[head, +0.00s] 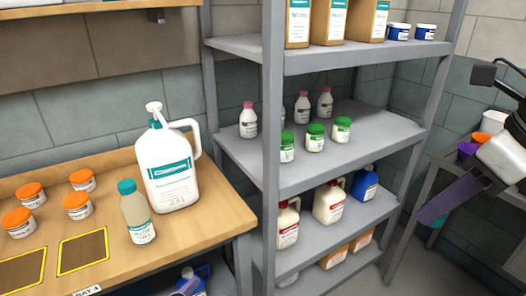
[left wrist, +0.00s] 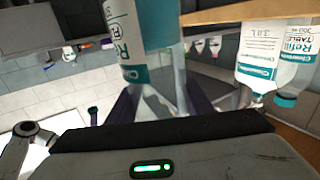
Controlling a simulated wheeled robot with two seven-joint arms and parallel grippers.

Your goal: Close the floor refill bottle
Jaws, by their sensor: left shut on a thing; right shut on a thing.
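My left gripper (left wrist: 155,105) is shut on a refill bottle (left wrist: 162,25) with a white and teal label, seen close up. The printed name is cut off, and the bottle's mouth is hidden. My right gripper (head: 437,208) is at the right edge of the head view, beyond the shelf rack, with purple fingers shut on a small teal thing (head: 436,232) that looks like a cap. The gripper is apart from the bottle. The left gripper is not clearly seen in the head view.
A capped table refill bottle (head: 138,214) and a white pump jug (head: 168,170) stand on the wooden bench (head: 190,232). Orange-lidded jars (head: 78,205) stand to their left. A grey rack (head: 345,150) with bottles stands at centre. A blue jug (head: 196,278) is below the bench.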

